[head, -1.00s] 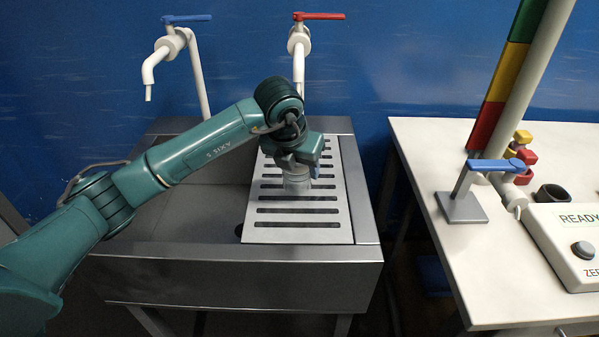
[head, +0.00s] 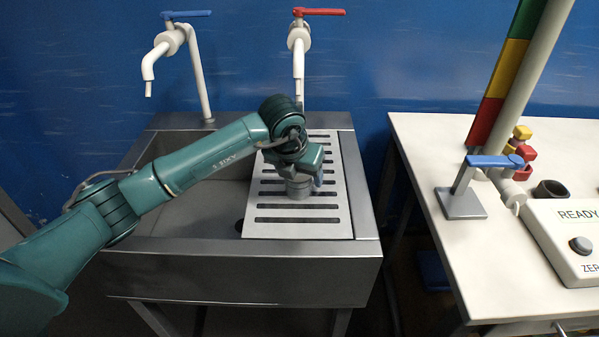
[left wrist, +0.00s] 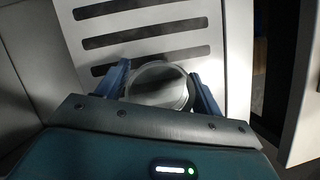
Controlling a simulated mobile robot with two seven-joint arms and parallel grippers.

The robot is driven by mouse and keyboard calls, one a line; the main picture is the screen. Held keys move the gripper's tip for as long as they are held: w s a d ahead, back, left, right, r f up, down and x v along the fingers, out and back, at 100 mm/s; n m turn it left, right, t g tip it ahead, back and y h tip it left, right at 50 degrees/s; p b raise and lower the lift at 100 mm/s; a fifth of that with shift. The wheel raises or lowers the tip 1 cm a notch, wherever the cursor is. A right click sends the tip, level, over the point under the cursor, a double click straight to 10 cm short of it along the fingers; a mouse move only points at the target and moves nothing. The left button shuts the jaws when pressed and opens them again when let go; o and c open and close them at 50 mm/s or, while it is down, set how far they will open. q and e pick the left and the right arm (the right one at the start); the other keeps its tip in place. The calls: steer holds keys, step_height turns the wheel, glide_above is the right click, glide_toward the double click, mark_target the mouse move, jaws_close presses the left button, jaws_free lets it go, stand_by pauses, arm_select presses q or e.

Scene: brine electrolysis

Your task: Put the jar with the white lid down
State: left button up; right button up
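The jar (head: 298,188) is a small grey, upright cylinder at the slotted draining board, right of the sink basin. In the left wrist view its round grey top (left wrist: 158,84) lies between the two blue fingers, which appear to touch its sides. I cannot make out a white lid; the top looks grey and shaded. My left gripper (head: 304,176) points down over the jar and seems shut on it. The jar's base is at or very close to the board; I cannot tell whether it touches. My right gripper is not in view.
The draining board (head: 262,212) has free slots around the jar. A red-handled tap (head: 299,40) stands behind it and a blue-handled tap (head: 165,45) behind the basin. A white table (head: 425,150) at right carries a blue-handled valve stand (head: 461,204) and a READY box (head: 570,240).

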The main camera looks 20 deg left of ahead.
arm_select(q)
steer(key=shift+o, duration=0.6)
steer(key=shift+r, duration=0.3)
steer(key=v, duration=0.2)
steer(key=shift+s+r, duration=0.15)
steer(key=shift+r, duration=0.15)
steer(key=s, duration=0.4)
steer(key=s+a+b, duration=0.1)
steer(key=s, duration=0.7)
steer(key=shift+a, duration=0.2)
